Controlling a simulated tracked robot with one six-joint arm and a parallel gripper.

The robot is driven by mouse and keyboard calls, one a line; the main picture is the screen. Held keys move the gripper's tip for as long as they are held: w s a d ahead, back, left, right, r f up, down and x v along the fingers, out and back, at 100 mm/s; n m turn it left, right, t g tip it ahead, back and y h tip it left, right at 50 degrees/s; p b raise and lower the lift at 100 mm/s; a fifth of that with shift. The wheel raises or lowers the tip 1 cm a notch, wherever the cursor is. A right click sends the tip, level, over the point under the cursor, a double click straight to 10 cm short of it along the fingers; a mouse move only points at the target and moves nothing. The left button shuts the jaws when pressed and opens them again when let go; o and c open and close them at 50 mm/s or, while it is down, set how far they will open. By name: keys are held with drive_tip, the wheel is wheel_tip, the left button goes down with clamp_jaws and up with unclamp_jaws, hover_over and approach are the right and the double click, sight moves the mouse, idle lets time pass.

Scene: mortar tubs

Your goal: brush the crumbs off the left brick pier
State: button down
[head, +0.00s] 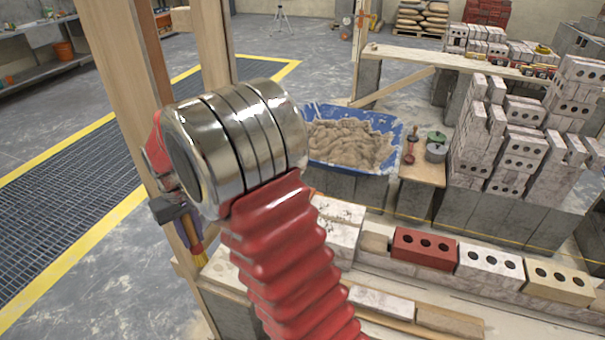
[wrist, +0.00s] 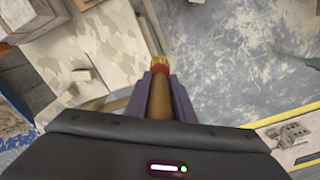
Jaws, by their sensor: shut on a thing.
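My gripper (head: 188,222) hangs left of the masonry in the head view, its purple fingers shut on a brush (head: 193,236). The brush has a wooden handle, a red collar and yellow bristles pointing down. The wrist view shows the brush (wrist: 160,95) between both fingers, its bristles beside the edge of a pale mottled surface, over grey floor. The left brick pier (head: 345,213) is pale, with dark crumbs (head: 325,227) on its top. My red arm hides its left part. The brush is apart from the pier's visible top.
A blue tub of mortar (head: 350,140) stands behind the pier. A red brick (head: 425,248) and pale bricks (head: 490,263) lie in a row to the right. Wooden posts (head: 120,90) rise close by my arm. Floor grating (head: 60,175) lies at left.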

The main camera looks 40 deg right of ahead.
drive_tip(key=shift+a, duration=0.2)
drive_tip(key=s+d+r, duration=0.2)
drive_tip(key=d, duration=0.9)
drive_tip(key=s+d+r, duration=0.2)
drive_tip(key=s+d, duration=0.1)
drive_tip(key=d, duration=0.9)
drive_tip(key=s+d+r, duration=0.1)
drive_tip(key=s+d, duration=0.1)
drive_tip(key=d, duration=1)
drive_tip(key=shift+s+r, duration=0.15)
drive_tip(key=shift+r, duration=0.25)
